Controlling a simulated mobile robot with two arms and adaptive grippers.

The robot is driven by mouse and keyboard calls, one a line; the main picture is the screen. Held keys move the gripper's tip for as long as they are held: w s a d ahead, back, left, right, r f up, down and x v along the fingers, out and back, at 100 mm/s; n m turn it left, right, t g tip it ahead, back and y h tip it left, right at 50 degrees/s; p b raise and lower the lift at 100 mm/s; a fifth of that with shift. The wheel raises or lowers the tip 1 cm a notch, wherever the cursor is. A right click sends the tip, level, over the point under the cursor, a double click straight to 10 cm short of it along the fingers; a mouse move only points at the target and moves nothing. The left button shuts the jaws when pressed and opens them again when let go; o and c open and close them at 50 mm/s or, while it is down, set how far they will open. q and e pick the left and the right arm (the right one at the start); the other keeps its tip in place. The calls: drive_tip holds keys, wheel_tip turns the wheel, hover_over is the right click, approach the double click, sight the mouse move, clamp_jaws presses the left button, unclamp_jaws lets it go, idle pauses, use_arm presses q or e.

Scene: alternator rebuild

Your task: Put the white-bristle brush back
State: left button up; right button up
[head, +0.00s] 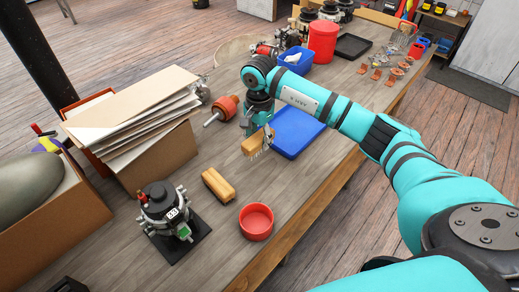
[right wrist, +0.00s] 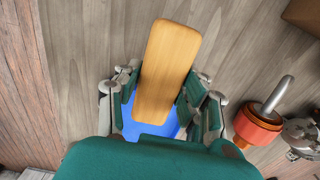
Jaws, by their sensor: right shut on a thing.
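My right gripper (head: 266,133) points down above the workbench and is shut on a brush (head: 252,146) with a wooden back and pale, whitish bristles underneath. The brush hangs in the air just left of the blue tray (head: 309,133). In the right wrist view the brush's wooden back (right wrist: 168,62) stands between the fingers (right wrist: 160,95), with part of the blue tray (right wrist: 150,131) behind it. A second wood-backed brush (head: 218,186) lies on the bench, its bristles hidden. My left gripper is not in view.
A red bowl (head: 256,222) stands near the bench's front edge. An alternator unit (head: 166,208) sits on a black base. An orange rotor (head: 222,108) lies behind the held brush; a box of folders (head: 158,160) stands left. Bare bench lies between the second brush and blue tray.

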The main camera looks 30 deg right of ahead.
sight(259, 150)
drive_tip(key=shift+f, duration=0.8)
wheel_tip(259, 150, down, 3)
drive_tip(key=shift+f+p, duration=0.1)
drive_tip(key=shift+p, duration=0.3)
drive_tip(key=shift+f, duration=0.25)
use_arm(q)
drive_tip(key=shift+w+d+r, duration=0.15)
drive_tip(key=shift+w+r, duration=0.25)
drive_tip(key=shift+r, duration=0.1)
use_arm(e)
drive_tip(key=shift+f+b, duration=0.25)
drive_tip(key=shift+b, duration=0.05)
drive_tip(key=o, duration=1.1)
drive_tip(key=shift+r, duration=0.1)
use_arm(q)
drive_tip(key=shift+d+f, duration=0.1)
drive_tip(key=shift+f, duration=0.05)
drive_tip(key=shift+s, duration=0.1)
